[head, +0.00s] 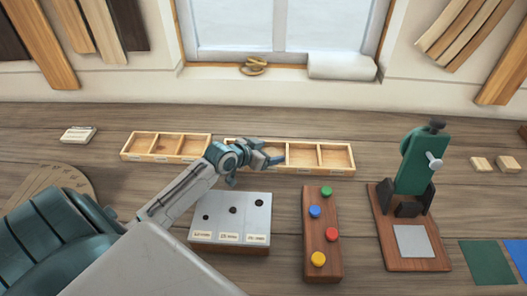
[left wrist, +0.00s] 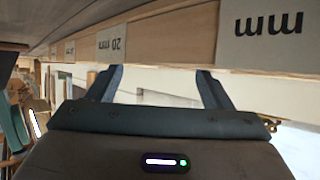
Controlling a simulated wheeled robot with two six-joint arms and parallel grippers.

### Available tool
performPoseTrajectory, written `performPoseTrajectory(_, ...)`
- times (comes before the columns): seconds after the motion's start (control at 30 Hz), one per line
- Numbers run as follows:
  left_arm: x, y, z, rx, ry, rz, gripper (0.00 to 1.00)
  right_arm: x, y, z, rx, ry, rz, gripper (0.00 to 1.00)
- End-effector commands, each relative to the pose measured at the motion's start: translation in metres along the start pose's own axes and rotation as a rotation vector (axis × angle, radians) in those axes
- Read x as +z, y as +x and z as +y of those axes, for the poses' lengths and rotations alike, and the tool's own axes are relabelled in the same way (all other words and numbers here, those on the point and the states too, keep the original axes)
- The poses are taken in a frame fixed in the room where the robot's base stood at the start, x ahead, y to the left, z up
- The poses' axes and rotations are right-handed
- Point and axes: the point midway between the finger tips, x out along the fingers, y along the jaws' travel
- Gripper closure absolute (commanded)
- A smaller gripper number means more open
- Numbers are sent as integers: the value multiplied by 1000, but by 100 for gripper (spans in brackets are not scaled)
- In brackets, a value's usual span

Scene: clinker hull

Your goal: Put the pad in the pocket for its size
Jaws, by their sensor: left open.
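Two shallow wooden trays with pockets lie across the bench, a left one (head: 181,158) and a right one (head: 337,160), with small pale labels on their fronts. My left gripper (head: 276,160) is at the left part of the right tray and hides some of it. In the left wrist view its two fingers (left wrist: 160,88) are spread with nothing between them. Close beyond them is a wooden edge (left wrist: 180,45) with upside-down labels, one reading 20 mm (left wrist: 111,42). I cannot make out for sure which object is the pad. My right gripper is not seen.
A grey block with three holes (head: 232,212) and a board with coloured knobs (head: 321,240) stand in front. A green press (head: 416,165) is right. A pale stack (head: 78,134) lies left; small wooden blocks (head: 482,164) lie far right.

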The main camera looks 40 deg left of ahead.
Motion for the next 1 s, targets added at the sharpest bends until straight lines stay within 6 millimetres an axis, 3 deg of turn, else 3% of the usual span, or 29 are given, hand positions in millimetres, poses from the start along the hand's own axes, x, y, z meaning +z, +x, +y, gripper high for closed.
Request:
performPoseTrajectory(0.07, -11, -6, 0, 0, 2, 1, 26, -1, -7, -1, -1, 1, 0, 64)
performPoseTrajectory(0.53, -7, -66, -1, -2, 6, -2, 26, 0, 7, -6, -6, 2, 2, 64)
performPoseTrajectory(1.0, -8, -80, 0, 0, 0, 1, 26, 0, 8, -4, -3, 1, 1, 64)
